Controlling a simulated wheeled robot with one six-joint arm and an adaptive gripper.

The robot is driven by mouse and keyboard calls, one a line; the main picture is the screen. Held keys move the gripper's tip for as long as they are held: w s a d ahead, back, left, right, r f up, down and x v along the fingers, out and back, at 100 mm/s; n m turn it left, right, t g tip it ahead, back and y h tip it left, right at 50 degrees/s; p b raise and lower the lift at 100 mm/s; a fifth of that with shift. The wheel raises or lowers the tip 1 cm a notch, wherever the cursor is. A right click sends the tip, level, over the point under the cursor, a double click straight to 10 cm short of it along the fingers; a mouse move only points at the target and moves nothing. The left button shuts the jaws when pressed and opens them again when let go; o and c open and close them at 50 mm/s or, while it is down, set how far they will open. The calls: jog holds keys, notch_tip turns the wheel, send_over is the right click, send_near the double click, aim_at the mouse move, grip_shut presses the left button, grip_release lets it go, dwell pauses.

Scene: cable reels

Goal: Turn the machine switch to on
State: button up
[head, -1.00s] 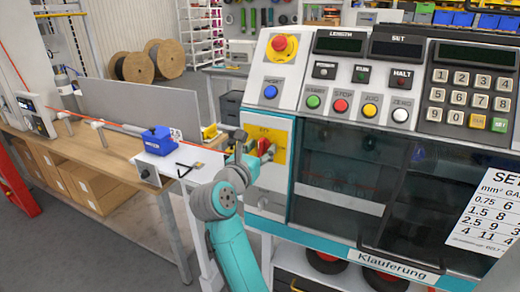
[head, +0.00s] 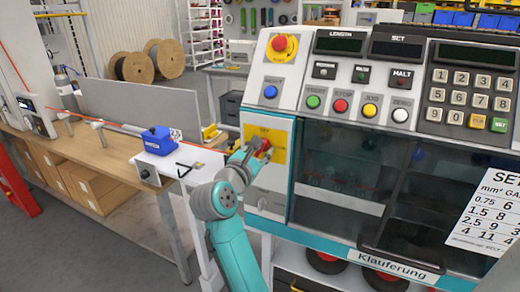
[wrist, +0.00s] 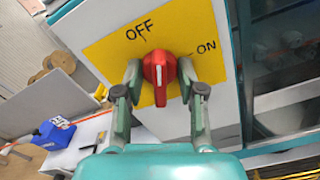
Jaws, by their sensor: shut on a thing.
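The machine switch is a red knob (wrist: 160,80) on a yellow plate (wrist: 102,52) marked OFF and ON. It also shows as a small red spot in the head view (head: 266,145). In the wrist view, the knob's white mark points straight up in the picture, between the OFF and ON labels and closer to OFF. My gripper (wrist: 160,68) has one finger on each side of the knob and is shut on it. In the head view my gripper (head: 256,150) is at the plate and partly hides the knob.
The machine's button panel (head: 335,85) is above and right of the switch, with a red emergency button (head: 283,44). A dark window (head: 345,175) is to the right. A wooden bench (head: 95,155) with a blue device (head: 158,140) stands left.

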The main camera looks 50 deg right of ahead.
jog(key=m, duration=0.5)
jog(key=shift+m, duration=0.3)
jog(key=m, duration=0.6)
jog(key=o, duration=0.4)
jog(key=shift+m, duration=0.5)
jog(key=o, duration=0.4)
jog(key=shift+o, duration=0.2)
jog(key=v, duration=0.8)
